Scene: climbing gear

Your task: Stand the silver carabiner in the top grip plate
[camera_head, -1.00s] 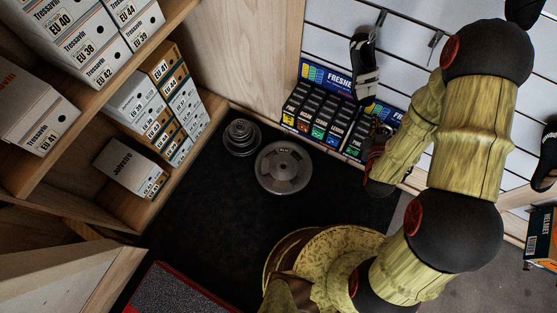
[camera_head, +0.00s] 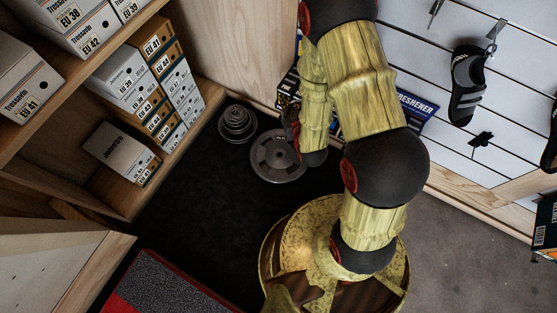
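A large round grey plate (camera_head: 278,160) lies on the black floor mat, partly covered at its right by my arm. A stack of smaller dark round plates (camera_head: 238,124) stands just behind and left of it; I cannot tell which plate is the top grip plate. My gripper (camera_head: 293,128) shows only as a small dark and reddish part at the left edge of my forearm, above the large plate's right side. Its fingers are mostly hidden, so I cannot see whether it is open or holds anything. I do not see the silver carabiner.
Shoe boxes (camera_head: 120,152) fill the wooden shelves at left. A freshener display (camera_head: 415,106) stands behind my arm against the slatted wall, where a climbing shoe (camera_head: 467,88) hangs. A red-edged grey mat (camera_head: 165,290) lies in front. The black floor left of the plates is clear.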

